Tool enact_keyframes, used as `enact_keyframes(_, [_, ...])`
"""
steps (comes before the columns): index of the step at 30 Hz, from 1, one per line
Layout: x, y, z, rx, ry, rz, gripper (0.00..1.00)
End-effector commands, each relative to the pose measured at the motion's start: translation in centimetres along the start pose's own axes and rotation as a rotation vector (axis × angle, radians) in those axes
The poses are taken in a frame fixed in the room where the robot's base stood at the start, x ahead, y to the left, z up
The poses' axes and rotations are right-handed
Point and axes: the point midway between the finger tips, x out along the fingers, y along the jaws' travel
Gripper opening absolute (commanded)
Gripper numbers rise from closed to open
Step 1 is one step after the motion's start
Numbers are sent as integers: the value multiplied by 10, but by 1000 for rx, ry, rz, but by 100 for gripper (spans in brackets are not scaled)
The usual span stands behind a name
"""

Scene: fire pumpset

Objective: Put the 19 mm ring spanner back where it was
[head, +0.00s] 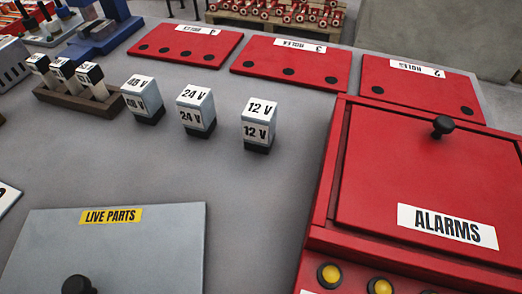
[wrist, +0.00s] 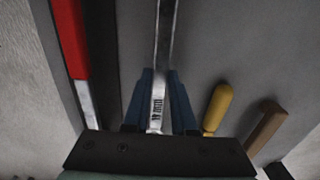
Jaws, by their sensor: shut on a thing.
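In the wrist view, my gripper (wrist: 159,82) has its two blue fingers shut on a silver spanner (wrist: 164,45). The spanner's shank runs up the picture between the fingers and out at the top edge. A dark marking on it seems to end in "mm"; its number is too small to read surely. Its ends are not visible, so a ring does not show. I cannot tell whether it touches the grey surface behind it. Neither my gripper nor the spanner shows in the head view.
In the wrist view, a red-handled tool (wrist: 70,40) lies left, and a yellow handle (wrist: 218,106) and a brown handle (wrist: 267,127) right. In the head view are voltage blocks (head: 195,110), a red ALARMS box (head: 430,180), red hole plates (head: 290,62) and a grey LIVE PARTS lid (head: 130,250).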

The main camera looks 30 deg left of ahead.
Motion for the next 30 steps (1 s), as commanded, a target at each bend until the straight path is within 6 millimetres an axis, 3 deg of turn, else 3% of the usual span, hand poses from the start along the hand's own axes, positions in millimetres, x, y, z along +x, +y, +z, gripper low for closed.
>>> enact_keyframes(10, [7, -1, 0, 0, 0, -1, 0])
enact_keyframes(11, [7, -1, 0, 0, 0, -1, 26])
enact_keyframes(15, [7, 0, 0, 0, 0, -1, 51])
enact_keyframes(17, [7, 0, 0, 0, 0, -1, 59])
enact_keyframes(26, [6, 0, 0, 0, 0, 1, 59])
enact_keyframes(30, [-10, 0, 0, 0, 0, -1, 59])
